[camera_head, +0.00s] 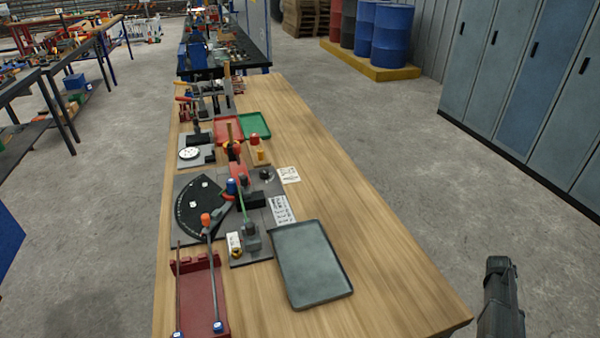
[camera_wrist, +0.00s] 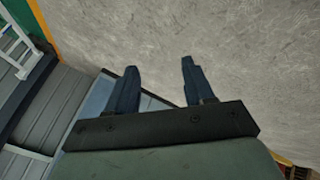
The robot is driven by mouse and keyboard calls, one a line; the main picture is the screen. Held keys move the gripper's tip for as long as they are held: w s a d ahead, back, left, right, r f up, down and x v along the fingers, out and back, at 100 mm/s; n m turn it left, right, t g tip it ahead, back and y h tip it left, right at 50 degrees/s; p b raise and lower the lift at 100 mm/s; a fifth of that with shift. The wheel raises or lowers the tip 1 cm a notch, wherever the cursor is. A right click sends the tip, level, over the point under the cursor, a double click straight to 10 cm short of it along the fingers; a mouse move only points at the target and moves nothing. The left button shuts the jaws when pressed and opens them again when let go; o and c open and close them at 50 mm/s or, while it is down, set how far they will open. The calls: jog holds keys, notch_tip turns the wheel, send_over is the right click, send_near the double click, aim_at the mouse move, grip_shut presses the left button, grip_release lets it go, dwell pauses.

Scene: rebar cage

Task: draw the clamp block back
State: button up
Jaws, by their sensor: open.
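My gripper (camera_wrist: 158,66) shows in the wrist view with its two dark fingers apart and nothing between them, above bare grey floor. In the head view a dark part of my arm is at the bottom right, off the bench's right side and well apart from the fixtures. A bending fixture with a dark fan-shaped plate (camera_head: 192,212) stands on the bench's left side. Small red, blue and black parts (camera_head: 240,185) sit at its right edge, beside a lever with an orange knob (camera_head: 205,219). I cannot tell which part is the clamp block.
The wooden bench (camera_head: 380,270) has free room on its right side. A grey tray (camera_head: 312,265) lies right of the fixture, and a red rack with rods (camera_head: 200,295) stands in front. Red (camera_head: 228,128) and green (camera_head: 254,125) trays lie farther back. Lockers (camera_head: 520,80) line the right.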

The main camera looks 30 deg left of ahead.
jog(key=w+a+r+n+t, duration=0.1)
jog(key=w+a+r+t, duration=0.2)
jog(key=w+r, duration=1.3)
jog(key=w+a+r+n, duration=0.1)
jog(key=a+r, duration=0.3)
jog(key=a, duration=0.4)
jog(key=a+r+n+y, duration=0.1)
jog(key=a+r, duration=0.3)
jog(key=a, duration=0.4)
jog(key=w+a+r+n, duration=0.1)
jog(key=a+r, duration=0.3)
jog(key=a, duration=0.4)
jog(key=s+a+r+n+g+y, duration=0.1)
jog(key=s+a+r+n, duration=0.15)
jog(key=a, duration=0.75)
jog(key=s+a+r+n+g+y, duration=0.1)
jog(key=s+a+r, duration=0.25)
jog(key=a, duration=0.55)
jog(key=n+g+y, duration=0.2)
jog(key=n+g, duration=0.4)
jog(key=n, duration=0.5)
send_near(244, 176)
jog(key=shift+m, duration=0.25)
jog(key=f, duration=0.9)
jog(key=shift+s+a+f, duration=0.1)
jog(key=shift+s+f, duration=0.15)
jog(key=shift+f, duration=0.05)
